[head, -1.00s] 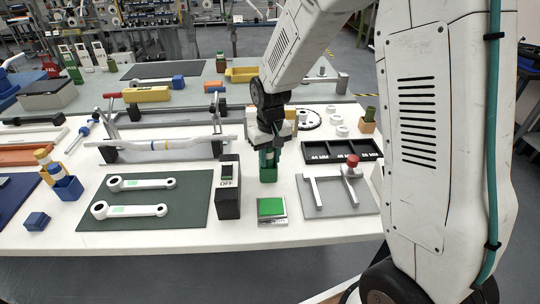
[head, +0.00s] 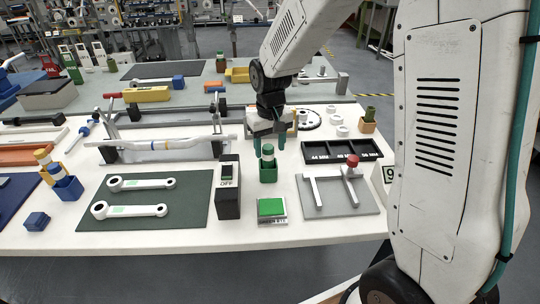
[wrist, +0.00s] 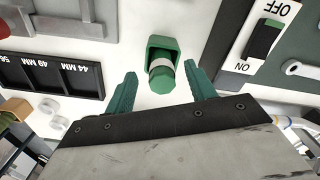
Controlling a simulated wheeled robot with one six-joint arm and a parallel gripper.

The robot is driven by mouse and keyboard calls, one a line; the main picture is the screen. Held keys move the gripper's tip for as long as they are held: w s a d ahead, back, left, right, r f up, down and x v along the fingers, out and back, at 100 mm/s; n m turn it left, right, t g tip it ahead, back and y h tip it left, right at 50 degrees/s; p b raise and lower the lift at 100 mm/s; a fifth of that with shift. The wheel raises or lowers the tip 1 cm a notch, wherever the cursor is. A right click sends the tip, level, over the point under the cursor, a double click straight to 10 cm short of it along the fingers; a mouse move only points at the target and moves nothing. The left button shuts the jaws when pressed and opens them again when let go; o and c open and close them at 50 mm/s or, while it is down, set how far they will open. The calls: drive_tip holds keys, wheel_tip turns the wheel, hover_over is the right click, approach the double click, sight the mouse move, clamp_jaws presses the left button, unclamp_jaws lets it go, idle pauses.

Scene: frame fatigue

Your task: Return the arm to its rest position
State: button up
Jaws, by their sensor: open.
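My gripper (head: 268,139) is open and empty above the white table, with its green fingers apart. Just below it in the head view, a green and white marker-like piece (head: 267,154) stands upright in a small green holder (head: 268,173). In the wrist view, the green-capped piece (wrist: 162,79) shows between and beyond the two fingertips of my gripper (wrist: 161,84), in the green holder (wrist: 176,45). The fingers do not touch it. My arm reaches in from the upper right.
A black OFF/ON switch box (head: 228,190) stands left of the green holder. A green-topped pad (head: 271,208) lies in front. A grey plate (head: 340,200) with a red-knobbed fixture and a black labelled tray (head: 340,151) are to the right. A dark mat (head: 150,194) holds two white rods.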

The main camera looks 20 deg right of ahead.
drive_tip(key=shift+r, duration=1.55)
drive_tip(key=s+d+r, duration=0.1)
drive_tip(key=s+r, duration=0.3)
drive_tip(key=s, duration=0.5)
drive_tip(key=s+d+r+t, duration=0.1)
drive_tip(key=s+r, duration=0.3)
drive_tip(key=s, duration=0.6)
drive_tip(key=s+d+r, duration=0.1)
drive_tip(key=s+r, duration=0.4)
drive_tip(key=s, duration=0.5)
drive_tip(key=shift+m, duration=0.4)
